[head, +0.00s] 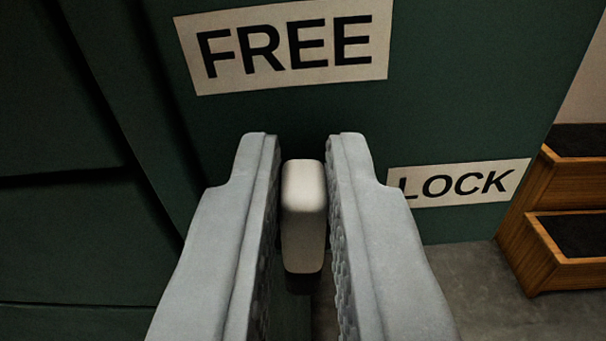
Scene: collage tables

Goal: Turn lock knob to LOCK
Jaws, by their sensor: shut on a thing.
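The lock knob (303,215) is a pale, rounded bar on a dark green panel (440,110). It stands upright in the picture, its upper end toward the FREE label (290,45). The LOCK label (460,184) is on the panel to the right of the knob. My gripper (303,200) has its two grey fingers on either side of the knob and is shut on it. The fingers hide part of the panel around the knob and touch the edge of the LOCK label in the picture.
Wooden steps (570,225) with dark treads stand at the right, on a grey floor (450,285). Dark green panels with seams (60,240) fill the left side. The panel's right edge shows near the steps.

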